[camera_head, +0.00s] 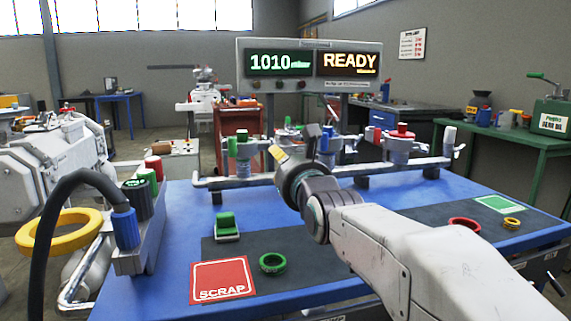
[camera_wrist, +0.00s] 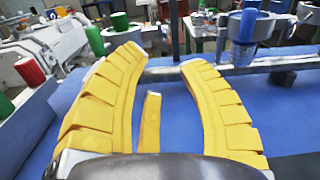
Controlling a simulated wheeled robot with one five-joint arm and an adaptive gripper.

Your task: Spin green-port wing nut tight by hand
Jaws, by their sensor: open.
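The green port (camera_head: 233,147) stands upright on the grey pipe manifold, left of my gripper in the head view. In the wrist view a green-topped fitting (camera_wrist: 120,21) shows beyond the left finger. I cannot make out the wing nut clearly. My gripper (camera_wrist: 161,62) is open, with its yellow fingers spread and nothing between them. In the head view my gripper (camera_head: 279,154) is in front of the pipe, right of the green port, and partly hidden by its own wrist. It appears apart from the port.
The blue port (camera_head: 326,141) and red port (camera_head: 402,132) stand farther right on the pipe (camera_head: 215,182). On the blue table lie a green ring (camera_head: 272,263), a green clamp (camera_head: 227,226), a red scrap mat (camera_head: 222,280) and a red ring (camera_head: 464,225). The display reads READY.

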